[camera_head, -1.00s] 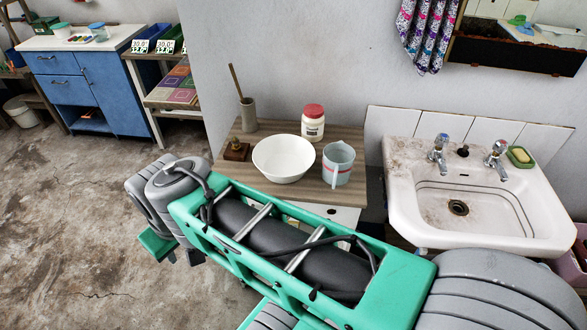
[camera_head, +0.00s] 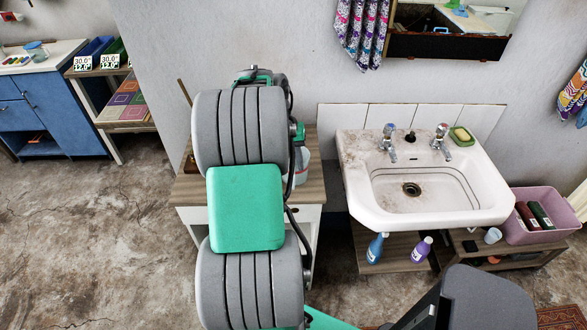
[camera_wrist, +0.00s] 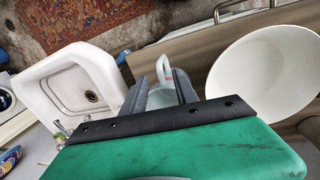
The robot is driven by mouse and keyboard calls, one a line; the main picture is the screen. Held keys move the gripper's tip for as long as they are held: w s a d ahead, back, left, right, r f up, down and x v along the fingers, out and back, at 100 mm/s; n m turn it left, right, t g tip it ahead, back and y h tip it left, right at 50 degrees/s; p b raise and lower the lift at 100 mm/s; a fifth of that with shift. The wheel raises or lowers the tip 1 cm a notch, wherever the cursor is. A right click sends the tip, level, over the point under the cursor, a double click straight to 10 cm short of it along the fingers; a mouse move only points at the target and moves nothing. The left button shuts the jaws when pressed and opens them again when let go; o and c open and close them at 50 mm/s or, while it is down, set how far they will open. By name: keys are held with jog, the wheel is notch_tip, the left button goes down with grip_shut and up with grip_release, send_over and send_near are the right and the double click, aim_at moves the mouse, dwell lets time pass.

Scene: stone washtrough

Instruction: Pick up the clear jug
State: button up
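The clear jug (camera_wrist: 163,94), greyish with a pale handle and a red mark, shows in the wrist view between the two fingers of my gripper (camera_wrist: 158,78). The fingers are apart, one on each side of it in the picture. I cannot tell whether they touch it or how deep they reach. The gripper's dark bar hides the near part of the jug. In the head view only a sliver of the jug (camera_head: 302,166) shows beside my arm, on the wooden-topped table (camera_head: 313,190). My gripper is hidden there behind the arm.
A white bowl (camera_wrist: 268,75) stands close beside the jug on the table. The stone sink (camera_head: 355,198) with two taps is to the right, across a narrow gap. Blue (camera_head: 376,248) and purple (camera_head: 421,250) bottles stand on a low shelf below it. The wall is behind.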

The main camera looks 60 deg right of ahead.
aim_at(293, 172)
jog(key=f, duration=0.4)
jog(key=shift+s+d+f+p, duration=0.1)
jog(key=shift+s+d+p, duration=0.05)
jog(key=shift+d+p, duration=0.25)
jog(key=shift+d+f, duration=0.1)
jog(key=shift+s+a+r, duration=0.1)
jog(key=shift+a+r, duration=0.1)
jog(key=shift+a, duration=0.1)
jog(key=c, duration=0.4)
grip_shut()
jog(key=shift+f, duration=0.15)
